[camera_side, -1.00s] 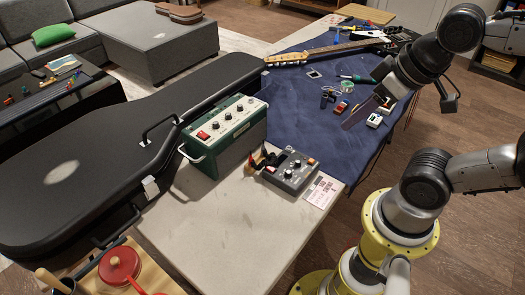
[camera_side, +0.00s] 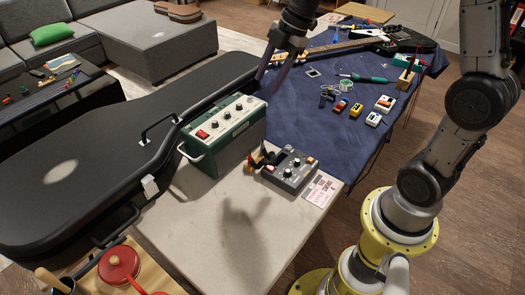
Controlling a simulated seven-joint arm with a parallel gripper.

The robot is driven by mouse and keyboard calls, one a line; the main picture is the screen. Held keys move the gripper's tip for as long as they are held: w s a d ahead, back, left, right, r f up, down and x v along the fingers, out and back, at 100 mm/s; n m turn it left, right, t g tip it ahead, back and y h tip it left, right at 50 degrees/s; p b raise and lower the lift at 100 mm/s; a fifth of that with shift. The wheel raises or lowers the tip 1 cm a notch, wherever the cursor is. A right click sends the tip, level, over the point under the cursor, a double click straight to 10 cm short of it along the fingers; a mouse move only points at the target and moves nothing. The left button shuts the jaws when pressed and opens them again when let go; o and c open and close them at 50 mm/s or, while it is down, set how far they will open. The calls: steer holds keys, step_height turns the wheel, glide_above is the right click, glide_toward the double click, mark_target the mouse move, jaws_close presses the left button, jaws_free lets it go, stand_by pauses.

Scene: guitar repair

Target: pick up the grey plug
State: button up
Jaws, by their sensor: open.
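My gripper (camera_side: 272,77) is open and empty, pointing down from the top middle of the picture. Its fingertips are up in the air, in line with the space behind the green amplifier. A small cluster of plugs (camera_side: 258,158) shows between the green amplifier and the dark pedal unit, with red, yellowish and dark parts. I cannot single out the grey plug in it at this size. The gripper is apart from the cluster and above it in the picture.
The green amplifier (camera_side: 225,133) and the dark pedal unit (camera_side: 291,171) flank the cluster. A black guitar case (camera_side: 75,185) lies left. Small pedals (camera_side: 373,118), a guitar and tools lie on the blue cloth (camera_side: 310,130). The pale table front (camera_side: 200,235) is clear.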

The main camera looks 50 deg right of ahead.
steer(key=w+d+f+g, duration=0.1)
steer(key=w+d+f, duration=0.25)
steer(key=f, duration=0.35)
steer(key=m+g+y, duration=0.1)
steer(key=m, duration=0.1)
glide_toward(262, 151)
steer(key=x, duration=0.7)
steer(key=shift+w+f, duration=0.25)
steer(key=shift+f, duration=0.15)
jaws_close()
